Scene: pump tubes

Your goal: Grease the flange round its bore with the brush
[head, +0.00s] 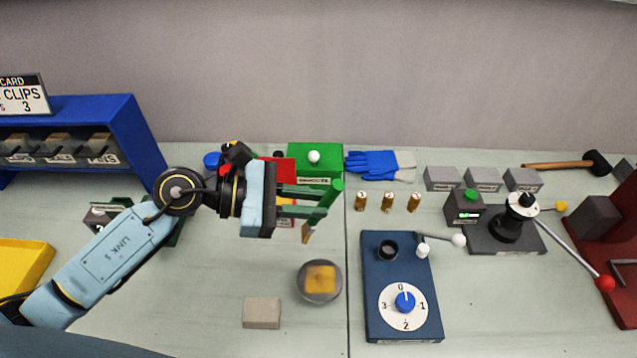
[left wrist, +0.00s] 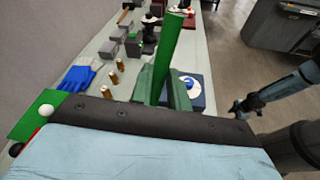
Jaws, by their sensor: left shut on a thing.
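My left gripper (head: 309,201) is shut on the green handle of a brush (head: 322,208), above the middle of the bench. The brush's tan bristles point down and touch nothing that I can make out. In the left wrist view the green handle (left wrist: 169,60) rises between the fingers. Below and slightly right of the brush in the head view is a round grey dish (head: 339,290) with a yellow-orange patch inside. I cannot tell for certain which part is the flange. A blue block (head: 377,318) to the right has a dark round opening and a numbered dial.
A grey block (head: 262,313) lies left of the dish. Brass cylinders (head: 388,201), blue gloves (head: 371,164) and a green box (head: 329,157) stand behind. A lever device (head: 510,226) and a red machine (head: 622,280) are at right. A blue rack (head: 130,125) and yellow tray (head: 22,262) are at left.

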